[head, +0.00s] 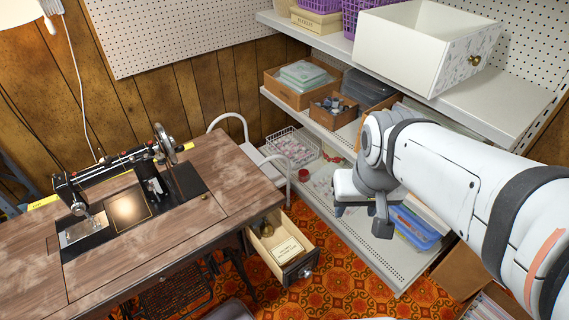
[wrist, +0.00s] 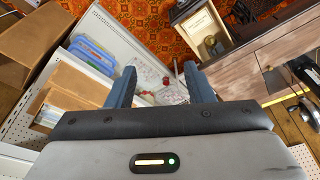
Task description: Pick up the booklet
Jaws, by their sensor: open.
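A cream booklet (head: 287,250) with dark print lies in the open drawer (head: 308,255) of the sewing table. A round brassy object (head: 267,229) sits behind it in the same drawer. In the wrist view the drawer is at the top, with the booklet (wrist: 197,21) pale inside it. My gripper (head: 340,210) is up and to the right of the drawer, in front of the shelf unit, and apart from the booklet. In the wrist view the two fingers of my gripper (wrist: 160,76) are spread, with nothing held between them.
The treadle sewing machine (head: 120,180) stands on the wooden table (head: 190,245) at left. A white shelf unit (head: 345,250) with boxes, a wire basket (head: 291,146) and a blue bin (head: 415,230) fills the right. A white tubular frame (head: 246,135) stands behind the table. Patterned carpet (head: 345,296) is open before the drawer.

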